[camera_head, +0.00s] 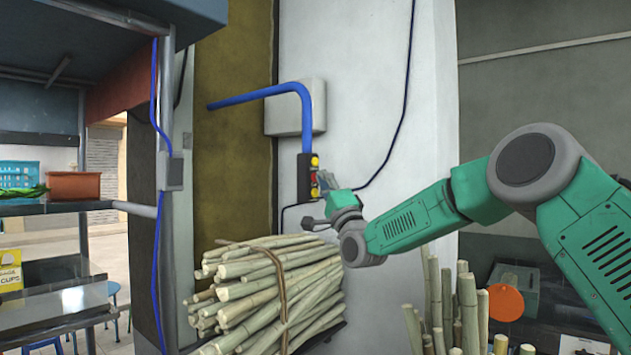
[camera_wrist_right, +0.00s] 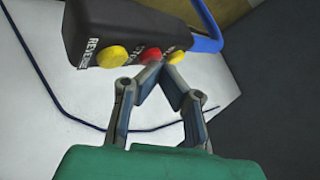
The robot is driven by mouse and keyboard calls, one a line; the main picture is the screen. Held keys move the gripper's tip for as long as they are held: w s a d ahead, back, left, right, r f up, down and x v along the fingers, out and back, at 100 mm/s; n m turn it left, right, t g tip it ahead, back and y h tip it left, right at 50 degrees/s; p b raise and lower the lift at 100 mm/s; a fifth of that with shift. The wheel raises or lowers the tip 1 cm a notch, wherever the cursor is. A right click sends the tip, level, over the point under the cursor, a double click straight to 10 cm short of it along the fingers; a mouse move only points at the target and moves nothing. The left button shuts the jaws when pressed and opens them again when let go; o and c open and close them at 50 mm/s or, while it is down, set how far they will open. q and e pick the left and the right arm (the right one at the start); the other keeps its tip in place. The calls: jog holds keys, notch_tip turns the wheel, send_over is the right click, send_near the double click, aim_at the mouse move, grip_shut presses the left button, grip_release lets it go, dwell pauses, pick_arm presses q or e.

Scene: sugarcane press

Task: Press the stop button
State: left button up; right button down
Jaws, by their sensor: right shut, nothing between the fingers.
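A black button box (camera_head: 304,185) is on the white wall in the head view. It carries a red stop button (camera_wrist_right: 149,55) between two yellow buttons, one labelled REVERSE (camera_wrist_right: 112,57) and another (camera_wrist_right: 177,57) on the right in the wrist view. The stop label is partly readable. My right gripper (camera_head: 324,181) is shut and empty, its fingertips right at the red button. In the right wrist view the fingertips (camera_wrist_right: 162,73) partly cover the red button's lower right edge. I cannot tell whether they touch it. My left gripper is not in view.
A tied bundle of sugarcane (camera_head: 265,290) lies below the button box. More upright canes (camera_head: 468,310) stand under my right arm. A blue conduit (camera_head: 265,92) runs into the box from above. A shelf with a brown planter (camera_head: 74,186) is at the left.

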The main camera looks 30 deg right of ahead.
jog(key=shift+w+a, duration=0.1)
jog(key=shift+w, duration=0.1)
jog(key=shift+s, duration=0.1)
dwell(0.4)
jog(key=shift+s+d+b, duration=0.2)
jog(key=shift+s+b, duration=0.3)
jog(key=shift+b, duration=0.05)
jog(key=shift+s, duration=0.2)
jog(key=shift+d, duration=0.1)
jog(key=s, duration=0.1)
jog(key=s+d+b, duration=0.1)
jog(key=s, duration=0.1)
jog(key=s+d+b, duration=0.1)
jog(key=shift+s, duration=0.3)
jog(key=shift+a+f, duration=0.1)
dwell(0.5)
